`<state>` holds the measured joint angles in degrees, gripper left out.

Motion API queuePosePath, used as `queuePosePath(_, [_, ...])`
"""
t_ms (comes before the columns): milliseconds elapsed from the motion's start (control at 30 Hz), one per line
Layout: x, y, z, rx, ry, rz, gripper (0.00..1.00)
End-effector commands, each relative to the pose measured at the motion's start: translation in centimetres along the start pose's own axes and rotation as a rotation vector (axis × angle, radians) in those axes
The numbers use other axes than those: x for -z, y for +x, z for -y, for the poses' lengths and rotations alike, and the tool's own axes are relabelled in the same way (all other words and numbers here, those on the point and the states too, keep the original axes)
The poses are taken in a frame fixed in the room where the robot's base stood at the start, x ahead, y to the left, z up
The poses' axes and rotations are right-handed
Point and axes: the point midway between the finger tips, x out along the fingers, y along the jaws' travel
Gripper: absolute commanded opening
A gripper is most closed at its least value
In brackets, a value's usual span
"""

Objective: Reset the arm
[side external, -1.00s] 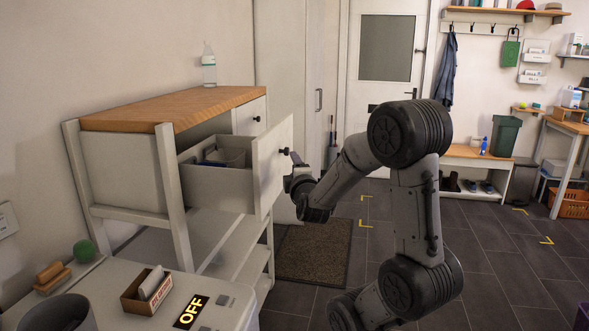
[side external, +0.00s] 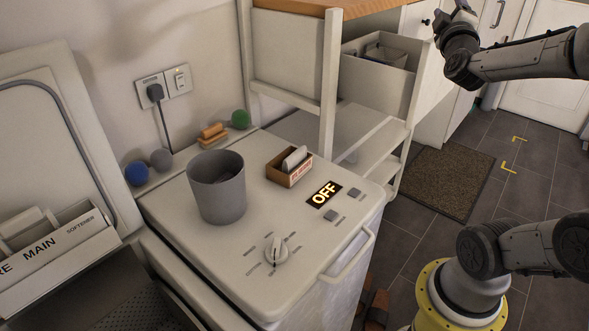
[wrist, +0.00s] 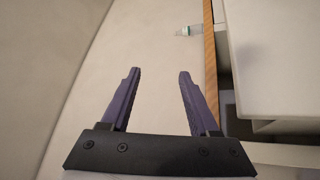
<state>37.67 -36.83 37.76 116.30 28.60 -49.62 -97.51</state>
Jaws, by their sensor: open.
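My gripper (side external: 462,8) is at the top right of the side view, above and beside the front of an open drawer. In the wrist view its two purple fingers (wrist: 160,72) stand apart with nothing between them. The open drawer (side external: 377,85) sticks out of a white cabinet with a wooden top (side external: 300,5) and has some things inside that I cannot make out. The fingertips are hard to see in the side view.
A white toploader (side external: 245,255) with a dial (side external: 275,250) and a lit OFF display (side external: 324,194) fills the middle. A grey bin (side external: 217,190) and a small box (side external: 289,172) stand on it. A clear bottle (wrist: 188,31) shows in the wrist view. A brown mat (side external: 435,180) lies on the floor.

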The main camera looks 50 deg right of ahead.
Motion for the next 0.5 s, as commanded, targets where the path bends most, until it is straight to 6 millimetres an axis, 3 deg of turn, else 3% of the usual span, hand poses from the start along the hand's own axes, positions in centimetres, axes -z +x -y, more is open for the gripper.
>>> queuePosePath(33, [1.8,-0.6,0.5,0.053,0.065,-0.051,0.62])
queuePosePath(267, [7.8,-5.2,5.0,0.388,0.322,-0.211,0.62])
queuePosePath(367, [10.2,-8.8,7.1,0.587,0.435,-0.253,0.62])
queuePosePath(500, [12.2,-15.7,9.9,0.91,0.56,-0.242,0.62])
